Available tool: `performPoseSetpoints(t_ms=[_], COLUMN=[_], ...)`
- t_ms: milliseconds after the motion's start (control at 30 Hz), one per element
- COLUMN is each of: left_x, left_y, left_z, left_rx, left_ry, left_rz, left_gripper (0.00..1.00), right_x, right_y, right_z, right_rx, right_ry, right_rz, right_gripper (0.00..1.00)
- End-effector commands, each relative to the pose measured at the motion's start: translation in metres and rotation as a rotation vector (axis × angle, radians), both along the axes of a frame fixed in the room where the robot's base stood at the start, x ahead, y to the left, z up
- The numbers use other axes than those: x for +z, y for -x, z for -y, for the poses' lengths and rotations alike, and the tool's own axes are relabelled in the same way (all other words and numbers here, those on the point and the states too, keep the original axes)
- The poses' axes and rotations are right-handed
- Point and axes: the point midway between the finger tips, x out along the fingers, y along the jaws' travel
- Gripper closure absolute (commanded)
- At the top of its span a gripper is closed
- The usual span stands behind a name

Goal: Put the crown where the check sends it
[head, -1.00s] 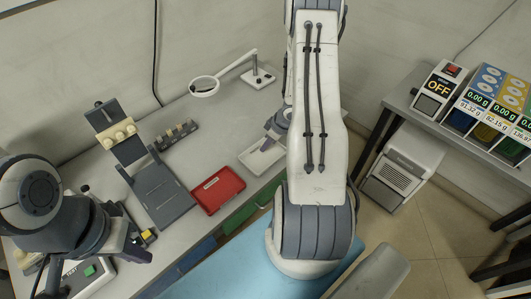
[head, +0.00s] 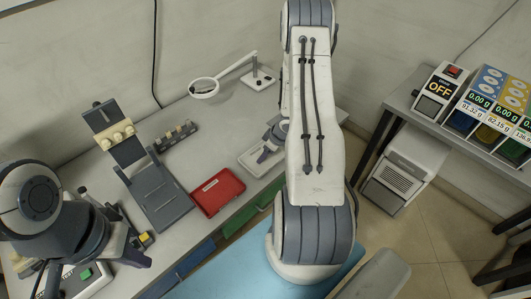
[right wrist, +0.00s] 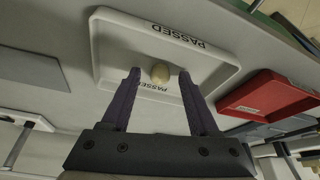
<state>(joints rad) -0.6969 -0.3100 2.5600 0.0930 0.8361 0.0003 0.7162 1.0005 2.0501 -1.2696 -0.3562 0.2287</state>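The crown (right wrist: 160,72) is a small cream-yellow rounded piece. In the right wrist view it lies in the white tray marked PASSED (right wrist: 112,50), between the fingertips of my right gripper (right wrist: 160,76), with a gap to each finger. The right gripper is open. In the head view this gripper (head: 268,148) is low over the white tray (head: 246,159), and the crown cannot be made out there. My left gripper (head: 132,250) is at the lower left, beside a small yellow block (head: 146,239); its finger gap is unclear.
A red tray (head: 218,191) sits left of the white one. Behind are a dark stand with cream knobs (head: 116,136), a small rack holding several pieces (head: 176,136) and a magnifier (head: 204,87). A box with a green button (head: 86,273) is near the left arm. Scales (head: 480,105) stand right.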

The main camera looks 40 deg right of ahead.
Motion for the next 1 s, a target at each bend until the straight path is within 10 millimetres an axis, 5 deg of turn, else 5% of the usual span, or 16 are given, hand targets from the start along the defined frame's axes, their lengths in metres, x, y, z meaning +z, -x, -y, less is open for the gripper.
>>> performPoseSetpoints(t_ms=[333,700,1000], left_x=[0.004,0.027,0.039], left_y=[0.0,0.0,0.0], left_z=[0.0,0.0,0.0], left_rx=[0.0,0.001,0.002], left_ry=[0.0,0.0,0.0], left_rz=[0.0,0.0,0.0], left_gripper=[1.0,1.0,1.0], right_x=[0.011,0.083,0.113], right_y=[0.002,0.029,0.042], right_z=[0.001,0.011,0.015], right_rx=[0.001,-0.002,0.0], right_ry=[0.001,0.003,0.001], right_rz=[0.002,0.002,0.0], right_gripper=[0.39,0.39,0.39])
